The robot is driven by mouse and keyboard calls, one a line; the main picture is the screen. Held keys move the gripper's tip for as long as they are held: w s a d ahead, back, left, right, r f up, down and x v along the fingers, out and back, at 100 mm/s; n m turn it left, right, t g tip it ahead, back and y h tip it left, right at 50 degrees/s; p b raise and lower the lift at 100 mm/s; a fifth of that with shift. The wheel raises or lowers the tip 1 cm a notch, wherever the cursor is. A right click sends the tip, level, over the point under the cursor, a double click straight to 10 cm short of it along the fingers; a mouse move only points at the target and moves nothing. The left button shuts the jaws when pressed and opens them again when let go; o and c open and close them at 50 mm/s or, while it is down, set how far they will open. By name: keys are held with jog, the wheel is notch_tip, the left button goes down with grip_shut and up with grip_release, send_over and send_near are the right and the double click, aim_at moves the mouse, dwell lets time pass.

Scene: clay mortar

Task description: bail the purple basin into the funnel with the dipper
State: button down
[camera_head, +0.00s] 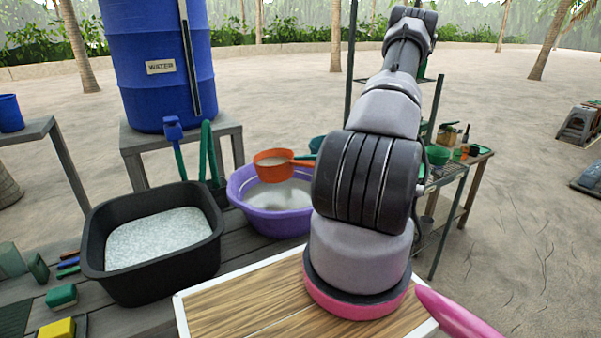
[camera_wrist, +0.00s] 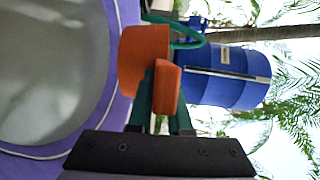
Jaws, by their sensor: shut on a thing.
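The purple basin (camera_head: 240,196) stands on the dark slatted deck and holds a pale, cloudy liquid; its rim (camera_wrist: 118,75) and grey-white inside also show in the wrist view. The orange dipper (camera_head: 267,173) is above the basin's far part, roughly level, with pale contents in its cup. In the wrist view the dipper (camera_wrist: 141,62) is beyond my fingers. My gripper (camera_wrist: 160,122) is shut on its orange handle (camera_wrist: 168,88). In the head view my arm hides most of the gripper. I cannot make out a funnel.
A black tub (camera_head: 150,280) of pale grainy material stands left of the basin. A blue barrel (camera_head: 157,65) on a grey stand (camera_head: 140,146) is behind. A wooden board (camera_head: 245,305) lies in front. A side table (camera_head: 466,172) with bottles and bowls is right.

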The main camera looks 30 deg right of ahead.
jog(key=shift+s+r+t+y, duration=0.1)
jog(key=shift+r+t+y, duration=0.35)
jog(key=shift+r, duration=0.3)
